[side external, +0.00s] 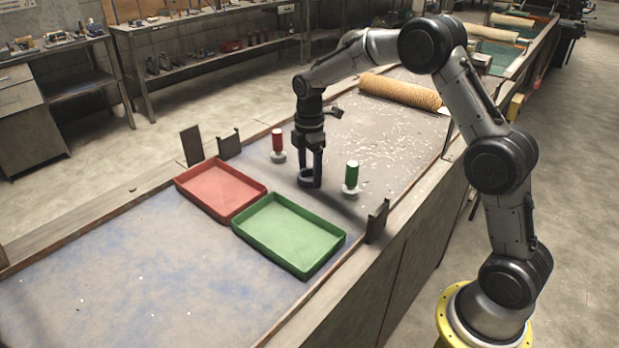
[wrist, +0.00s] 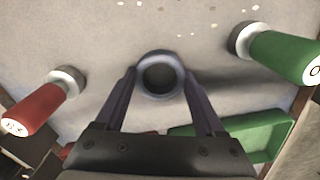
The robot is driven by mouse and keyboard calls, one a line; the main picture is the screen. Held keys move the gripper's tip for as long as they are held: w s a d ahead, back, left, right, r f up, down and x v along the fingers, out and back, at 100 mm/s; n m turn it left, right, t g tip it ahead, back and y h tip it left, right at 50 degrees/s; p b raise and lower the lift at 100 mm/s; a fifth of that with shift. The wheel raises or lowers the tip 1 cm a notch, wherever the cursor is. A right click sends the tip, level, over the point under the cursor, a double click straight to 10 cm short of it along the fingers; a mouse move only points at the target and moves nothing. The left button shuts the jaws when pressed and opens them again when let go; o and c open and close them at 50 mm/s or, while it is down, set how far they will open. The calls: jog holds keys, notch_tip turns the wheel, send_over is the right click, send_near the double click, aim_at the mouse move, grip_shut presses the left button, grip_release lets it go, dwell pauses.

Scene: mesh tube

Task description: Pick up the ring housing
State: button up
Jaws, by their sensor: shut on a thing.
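The ring housing is a dark grey-blue ring with a round dark opening; it shows in the wrist view (wrist: 160,62) between my fingertips and in the side view (side external: 310,184) at the lower end of my gripper. My gripper (side external: 311,170) points straight down, and its two fingers are shut on the ring's outer sides, as the wrist view also shows (wrist: 160,88). The ring is at or just above the table surface; I cannot tell whether it touches. Part of its rim is hidden by the fingers in the side view.
A red cylinder on a pale base (side external: 278,142) stands left of my gripper, a green one (side external: 352,176) to its right. A red tray (side external: 183,189) and a green tray (side external: 330,247) lie in front. A tan mesh roll (side external: 402,92) lies behind. Dark upright plates (side external: 377,220) stand at the edges.

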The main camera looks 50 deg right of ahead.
grip_shut()
jog(key=shift+r, duration=0.2)
